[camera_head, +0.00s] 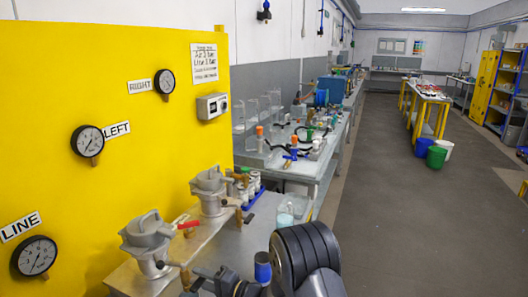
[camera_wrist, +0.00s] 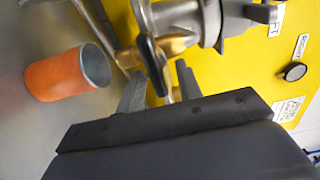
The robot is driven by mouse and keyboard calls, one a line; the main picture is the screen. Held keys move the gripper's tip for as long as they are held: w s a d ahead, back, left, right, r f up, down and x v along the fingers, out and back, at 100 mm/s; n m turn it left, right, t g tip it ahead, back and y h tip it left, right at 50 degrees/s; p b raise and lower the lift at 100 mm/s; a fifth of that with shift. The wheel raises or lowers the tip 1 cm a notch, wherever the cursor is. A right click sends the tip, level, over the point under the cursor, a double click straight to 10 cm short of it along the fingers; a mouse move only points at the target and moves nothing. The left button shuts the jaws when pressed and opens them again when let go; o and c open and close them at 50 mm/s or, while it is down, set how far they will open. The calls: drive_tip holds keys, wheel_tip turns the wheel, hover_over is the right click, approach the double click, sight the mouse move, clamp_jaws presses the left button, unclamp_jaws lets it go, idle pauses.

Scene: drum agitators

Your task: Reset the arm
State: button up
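My gripper (camera_wrist: 159,82) shows in the wrist view with its two grey fingers apart. A black valve lever (camera_wrist: 150,62) on a brass valve (camera_wrist: 176,42) lies between or just beyond the fingertips. I cannot tell whether the fingers touch it. In the head view my dark arm (camera_head: 305,258) reaches over the near bench at the bottom, and the gripper itself is not clearly made out there. An orange cylinder (camera_wrist: 52,78) with a grey open end is left of the fingers in the wrist view.
A yellow panel (camera_head: 110,190) with gauges stands at the left. A cluttered long bench (camera_head: 300,175) runs behind.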

drive_tip(key=shift+d+m, duration=0.15)
drive_tip(key=shift+m, duration=0.15)
drive_tip(key=b+v, duration=0.2)
drive_tip(key=v, duration=0.9)
drive_tip(key=p+x, duration=0.2)
drive_tip(key=x, duration=0.9)
drive_tip(key=shift+a, duration=0.35)
drive_tip(key=shift+d+n, duration=0.15)
drive_tip(key=shift+n, duration=0.45)
drive_tip(key=n+b, duration=0.1)
drive_tip(key=n, duration=0.1)
drive_tip(key=n+b, duration=0.1)
drive_tip(key=n, duration=0.1)
drive_tip(key=shift+s+r, duration=0.1)
drive_tip(key=shift+r, duration=0.3)
drive_tip(key=shift+n, duration=0.3)
drive_tip(key=shift+d, duration=0.1)
